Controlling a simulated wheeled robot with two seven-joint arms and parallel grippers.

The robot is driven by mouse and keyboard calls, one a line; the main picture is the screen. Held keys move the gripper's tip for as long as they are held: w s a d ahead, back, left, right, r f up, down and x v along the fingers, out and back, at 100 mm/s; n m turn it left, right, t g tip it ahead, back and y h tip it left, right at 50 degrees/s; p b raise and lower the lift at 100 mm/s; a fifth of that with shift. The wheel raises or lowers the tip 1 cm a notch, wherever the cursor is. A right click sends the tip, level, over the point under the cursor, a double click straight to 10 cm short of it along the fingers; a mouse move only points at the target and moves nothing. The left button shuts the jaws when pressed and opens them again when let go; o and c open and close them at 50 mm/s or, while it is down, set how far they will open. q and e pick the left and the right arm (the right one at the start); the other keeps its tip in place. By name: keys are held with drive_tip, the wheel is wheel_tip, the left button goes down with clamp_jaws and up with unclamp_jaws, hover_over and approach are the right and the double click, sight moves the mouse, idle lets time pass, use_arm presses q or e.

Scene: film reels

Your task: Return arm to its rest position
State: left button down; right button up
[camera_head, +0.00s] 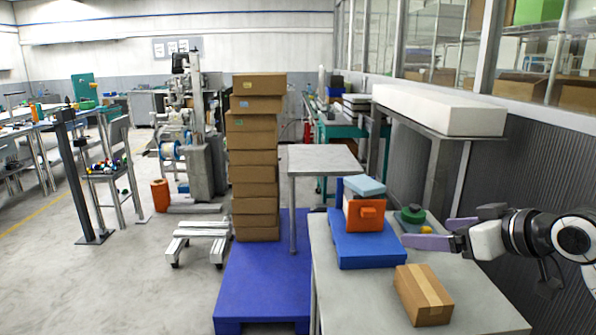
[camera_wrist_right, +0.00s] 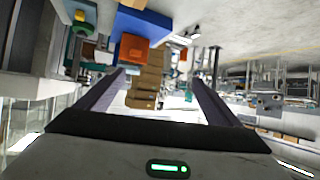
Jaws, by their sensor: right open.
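My right gripper (camera_head: 428,234) comes in from the right edge in the head view, held above the near table with its purple fingers pointing left. It is open and empty. In the right wrist view its two fingers (camera_wrist_right: 155,95) stand wide apart with nothing between them. Its fingertips are near the green reel-like object (camera_head: 411,215) and right of the orange box (camera_head: 366,214), apart from the box. My left gripper is in neither view.
The table (camera_head: 345,300) holds a blue tray (camera_head: 366,247) with the orange box and a light blue item (camera_head: 364,186), plus a cardboard box (camera_head: 423,294). A tall stack of cartons (camera_head: 252,160) stands on a blue pallet (camera_head: 262,285). A white slab (camera_head: 440,108) lies on a shelf behind.

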wheel_tip(320, 180, down, 14)
drive_tip(key=s+f+m+h, duration=0.1)
drive_tip(key=s, duration=0.1)
drive_tip(key=s+d+f+n+g+h, duration=0.1)
drive_tip(key=s+d+f+g+h, duration=0.15)
drive_tip(key=s+f, duration=1.85)
drive_tip(key=s+f+n, duration=0.2)
drive_tip(key=s+f, duration=0.6)
drive_tip(key=s, duration=0.3)
drive_tip(key=w+a+m, duration=0.1)
drive_tip(key=a+m, duration=0.3)
drive_tip(key=a, duration=0.7)
drive_tip(key=shift+a+r+m+y, duration=0.15)
drive_tip(key=shift+r+m+y, duration=0.2)
drive_tip(key=shift+m, duration=0.05)
